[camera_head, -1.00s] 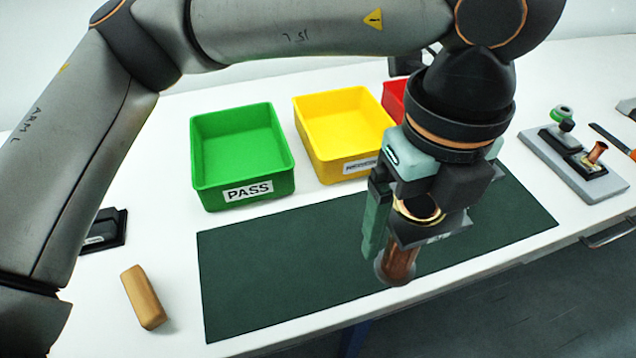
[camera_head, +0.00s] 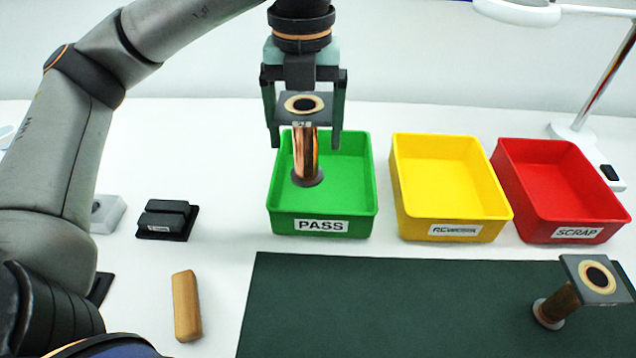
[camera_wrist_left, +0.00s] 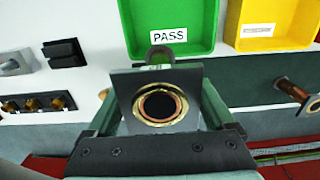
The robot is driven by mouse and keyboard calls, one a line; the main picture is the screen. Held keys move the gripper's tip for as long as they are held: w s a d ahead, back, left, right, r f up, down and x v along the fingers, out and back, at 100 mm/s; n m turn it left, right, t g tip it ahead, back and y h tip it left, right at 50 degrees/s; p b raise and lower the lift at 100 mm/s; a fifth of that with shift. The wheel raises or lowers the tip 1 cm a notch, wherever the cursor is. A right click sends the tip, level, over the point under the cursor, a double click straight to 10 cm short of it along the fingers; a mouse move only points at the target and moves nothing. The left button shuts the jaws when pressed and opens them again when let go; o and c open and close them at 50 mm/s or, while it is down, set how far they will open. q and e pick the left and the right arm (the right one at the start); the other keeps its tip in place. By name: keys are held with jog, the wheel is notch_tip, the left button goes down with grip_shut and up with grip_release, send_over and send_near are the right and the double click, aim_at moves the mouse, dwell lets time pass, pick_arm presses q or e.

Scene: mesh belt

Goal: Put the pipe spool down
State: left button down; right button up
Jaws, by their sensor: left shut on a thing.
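My left gripper (camera_head: 306,143) is shut on a pipe spool, its fingers on either side of the square top flange. The pipe spool (camera_head: 304,140) has a grey square flange with a brass ring, a copper pipe and a round lower flange. It hangs upright over the green PASS bin (camera_head: 322,226), its lower flange within the bin's outline in the head view. I cannot tell how high it is above the bin floor. In the left wrist view, the spool's square flange (camera_wrist_left: 130,105) lies between the fingers and hides most of the pipe. My right gripper is not in view.
A second spool (camera_head: 556,305) stands on the dark green mat (camera_head: 400,310). The yellow bin (camera_head: 455,232) and red SCRAP bin (camera_head: 577,234) stand to the right, looking empty. A black block (camera_head: 167,220) and wooden block (camera_head: 186,306) lie to the left.

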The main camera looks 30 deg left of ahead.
pick_arm(q)
jog(key=shift+w+a+f+p, duration=0.2)
jog(key=shift+w+a+f, duration=0.95)
jog(key=shift+w+f, duration=1)
jog(key=shift+w+a+f+p, duration=0.25)
jog(key=shift+w+a+f, duration=0.95)
jog(key=shift+w+f, duration=0.9)
jog(key=shift+w+a+f+p, duration=0.2)
jog(key=shift+w+a+f, duration=0.95)
jog(key=shift+w+f, duration=1)
jog(key=shift+f, duration=0.2)
grip_release()
jog(key=shift+s, duration=0.1)
notch_tip(320, 180, up, 12)
jog(key=shift+r, duration=0.15)
